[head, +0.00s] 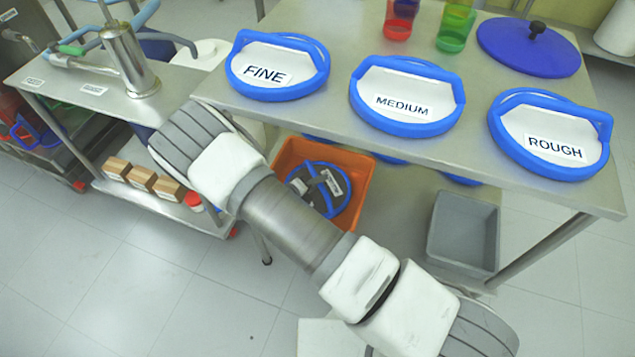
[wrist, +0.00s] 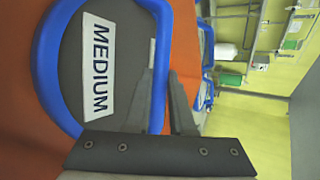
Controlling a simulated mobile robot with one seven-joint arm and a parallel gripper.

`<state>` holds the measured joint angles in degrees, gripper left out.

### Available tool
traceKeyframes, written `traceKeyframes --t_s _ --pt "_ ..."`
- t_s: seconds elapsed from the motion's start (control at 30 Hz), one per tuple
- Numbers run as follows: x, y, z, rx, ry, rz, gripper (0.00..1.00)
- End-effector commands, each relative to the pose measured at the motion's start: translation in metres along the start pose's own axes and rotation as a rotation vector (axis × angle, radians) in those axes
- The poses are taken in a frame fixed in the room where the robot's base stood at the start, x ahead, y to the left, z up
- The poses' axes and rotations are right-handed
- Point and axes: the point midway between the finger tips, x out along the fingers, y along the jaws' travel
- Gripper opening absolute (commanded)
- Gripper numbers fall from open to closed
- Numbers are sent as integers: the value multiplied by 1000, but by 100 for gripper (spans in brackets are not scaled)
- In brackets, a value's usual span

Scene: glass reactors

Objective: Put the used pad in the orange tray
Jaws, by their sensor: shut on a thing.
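The used pad (wrist: 72,75) has a dark grey face, a blue rim and a white MEDIUM label. In the wrist view my gripper (wrist: 165,85) is shut on its blue rim at the right side. In the head view the dark pad (head: 337,203) shows within the outline of the orange tray (head: 362,172), under the table. Orange tray surface (wrist: 25,145) also fills the area behind the pad in the wrist view. I cannot tell whether the pad rests on the tray floor. In the head view my arm crosses in front and hides part of the tray.
Three white-faced pads, FINE (head: 280,55), MEDIUM (head: 400,82) and ROUGH (head: 530,125), lie on the steel table (head: 310,113) above the tray. A grey bin (head: 463,235) stands to the tray's right. A trolley (head: 95,85) with wooden blocks (head: 140,178) stands at left.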

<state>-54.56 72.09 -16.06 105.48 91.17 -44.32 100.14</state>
Motion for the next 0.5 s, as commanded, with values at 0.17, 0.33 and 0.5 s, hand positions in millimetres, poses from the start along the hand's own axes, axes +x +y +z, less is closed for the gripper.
traceKeyframes --t_s 0.17,0.33,0.5 --pt "1 1 0 0 0 0 41" --pt "1 1 0 0 0 0 52" --pt "0 0 0 0 0 1 52"
